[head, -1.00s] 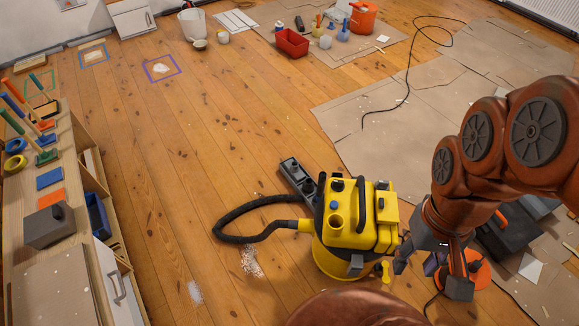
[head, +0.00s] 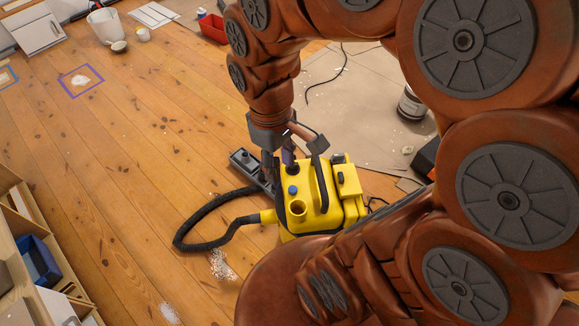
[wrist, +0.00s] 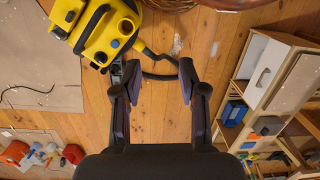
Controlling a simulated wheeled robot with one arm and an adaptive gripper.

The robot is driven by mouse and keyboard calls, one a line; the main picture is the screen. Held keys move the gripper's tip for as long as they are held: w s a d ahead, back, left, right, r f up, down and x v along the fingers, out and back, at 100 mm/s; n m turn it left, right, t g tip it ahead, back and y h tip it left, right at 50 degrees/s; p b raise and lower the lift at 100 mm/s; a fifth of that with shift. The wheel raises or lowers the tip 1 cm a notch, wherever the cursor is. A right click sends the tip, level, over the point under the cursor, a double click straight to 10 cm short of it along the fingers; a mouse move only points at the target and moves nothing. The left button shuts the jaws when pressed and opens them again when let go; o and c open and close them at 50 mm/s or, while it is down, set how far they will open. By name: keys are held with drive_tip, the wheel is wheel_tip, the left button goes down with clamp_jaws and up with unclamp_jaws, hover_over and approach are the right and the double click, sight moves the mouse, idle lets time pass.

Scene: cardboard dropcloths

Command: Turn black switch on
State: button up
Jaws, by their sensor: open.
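A yellow vacuum cleaner (head: 320,205) stands on the wood floor. It also shows at the upper left of the wrist view (wrist: 90,28). On its top are a black round knob (head: 292,169), which looks like the black switch, and a blue knob (head: 293,190). The wrist view shows the black knob (wrist: 101,57) and blue knob (wrist: 115,43) too. Which way the switch is set is too small to tell. My gripper (head: 291,152) is open and empty, over the back edge of the vacuum near the black knob. In the wrist view my gripper (wrist: 159,70) has floor between its fingers.
A black hose (head: 195,225) curls on the floor left of the vacuum. A dark power strip (head: 245,162) lies behind it. A wooden shelf unit (head: 20,215) stands at the left. Cardboard sheets (head: 350,95) cover the floor behind. Open floor lies to the left.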

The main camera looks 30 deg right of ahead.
drive_tip(key=w+d+f+n+b, duration=0.3)
drive_tip(key=w+f+b, duration=0.1)
drive_tip(key=w+f, duration=0.35)
drive_tip(key=w+d+f+n+b, duration=0.2)
drive_tip(key=w+d+f+b, duration=0.1)
drive_tip(key=w+f+b, duration=0.4)
drive_tip(key=w+d+f+n+b, duration=0.1)
drive_tip(key=w+d+f+b, duration=0.1)
drive_tip(key=d+f, duration=0.2)
drive_tip(key=w+d+f+n+t+b, duration=0.1)
drive_tip(key=w+d+f+b, duration=0.1)
drive_tip(key=f, duration=0.6)
drive_tip(key=w+d+f+n+b, duration=0.1)
drive_tip(key=w+d+f+b, duration=0.1)
drive_tip(key=d+f, duration=0.4)
drive_tip(key=shift+w+d+f+n, duration=0.1)
drive_tip(key=shift+w+f+n, duration=0.1)
drive_tip(key=shift+w, duration=0.2)
drive_tip(key=shift+w+f+n, duration=0.1)
drive_tip(key=shift+w+n, duration=0.1)
drive_tip(key=shift+w, duration=0.2)
drive_tip(key=shift+d+f, duration=0.1)
drive_tip(key=shift+f, duration=0.2)
drive_tip(key=shift+f+b, duration=0.3)
drive_tip(key=shift+f, duration=3.3)
drive_tip(key=shift+c, duration=0.2)
clamp_jaws()
drive_tip(key=shift+d, duration=0.1)
